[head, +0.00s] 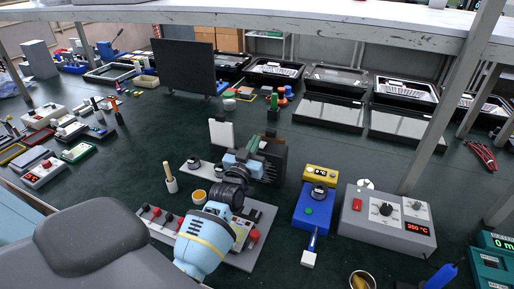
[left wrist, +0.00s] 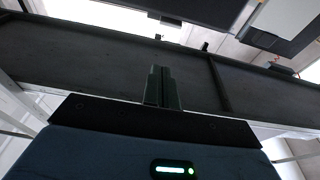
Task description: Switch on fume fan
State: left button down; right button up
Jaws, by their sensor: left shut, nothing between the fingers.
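A dark, upright boxy unit (head: 273,158) stands on the bench in the middle of the head view; it may be the fume fan, but I cannot tell for sure. My right gripper is not in view.
A grey soldering station (head: 388,218) with a red display stands at the right, beside a blue and yellow device (head: 314,205). A white panel (head: 221,133) stands left of the gripper. A dark monitor (head: 184,67) and several trays are behind. A shelf (head: 330,32) crosses above.

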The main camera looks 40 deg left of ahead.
pick_arm(q)
jog(key=shift+w+a+f, duration=0.15)
jog(key=shift+w+f, duration=0.4)
jog(key=shift+f, duration=0.3)
jog(key=shift+w+a+f, duration=0.15)
jog(key=shift+w+f, duration=0.4)
jog(key=shift+f, duration=0.3)
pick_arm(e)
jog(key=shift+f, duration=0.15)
